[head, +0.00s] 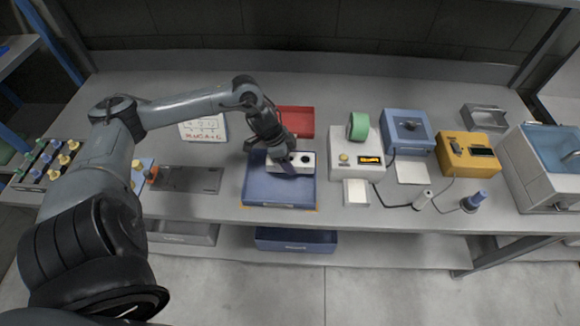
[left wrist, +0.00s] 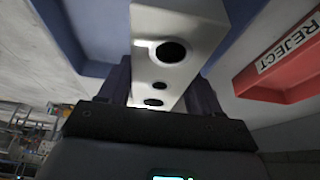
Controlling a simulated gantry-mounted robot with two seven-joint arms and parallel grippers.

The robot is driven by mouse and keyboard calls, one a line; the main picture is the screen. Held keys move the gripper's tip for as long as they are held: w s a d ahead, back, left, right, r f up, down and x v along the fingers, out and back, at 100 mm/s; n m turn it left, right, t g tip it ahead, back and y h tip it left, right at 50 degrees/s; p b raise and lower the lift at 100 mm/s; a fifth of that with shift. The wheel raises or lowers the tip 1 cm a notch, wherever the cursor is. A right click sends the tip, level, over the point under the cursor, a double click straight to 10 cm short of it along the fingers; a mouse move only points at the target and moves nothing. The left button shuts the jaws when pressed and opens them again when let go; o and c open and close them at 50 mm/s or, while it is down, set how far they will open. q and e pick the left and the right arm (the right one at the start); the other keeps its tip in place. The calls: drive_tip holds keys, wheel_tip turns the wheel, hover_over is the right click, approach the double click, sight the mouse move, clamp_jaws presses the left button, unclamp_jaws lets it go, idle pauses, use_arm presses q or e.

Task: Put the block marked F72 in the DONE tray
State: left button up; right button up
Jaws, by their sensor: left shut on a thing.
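My left gripper (head: 284,158) is shut on a pale metal block (head: 304,161) with dark round holes, above the blue tray (head: 262,191). In the left wrist view the block (left wrist: 178,22) sits between the two dark fingers, with several holes in its facing side. No F72 mark can be read on it. The blue tray (left wrist: 75,45) lies beyond the block in that view; no DONE label on it can be read. Whether the block touches the tray floor I cannot tell. My right gripper is not in view.
A red tray (head: 302,117) stands behind the blue one; its label reads REJECT in the left wrist view (left wrist: 287,48). Right of the trays stand a white device (head: 345,160) with green tape, a blue box (head: 407,130) and a yellow box (head: 467,155). A dark plate (head: 188,179) lies left.

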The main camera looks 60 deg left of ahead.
use_arm(q)
drive_tip(key=shift+w+f+b, duration=0.1)
drive_tip(key=shift+f+b, duration=0.3)
drive_tip(key=shift+f, duration=1.5)
drive_tip(key=shift+f, duration=0.1)
drive_tip(key=o, duration=1.6)
drive_tip(key=shift+f, duration=0.1)
drive_tip(key=shift+s+a+r, duration=0.1)
drive_tip(key=shift+s+r, duration=0.1)
drive_tip(key=shift+r, duration=0.25)
drive_tip(key=p+v, duration=0.4)
drive_tip(key=v, duration=0.3)
drive_tip(key=shift+s+r, duration=0.15)
drive_tip(key=shift+r, duration=0.1)
drive_tip(key=p+v, duration=0.2)
drive_tip(key=shift+a+r+p, duration=0.15)
drive_tip(key=shift+r+p, duration=0.15)
drive_tip(key=shift+r, duration=0.1)
drive_tip(key=shift+s+a+r+p, duration=0.2)
drive_tip(key=shift+r+p, duration=0.1)
drive_tip(key=shift+r, duration=0.1)
drive_tip(key=shift+s, duration=0.1)
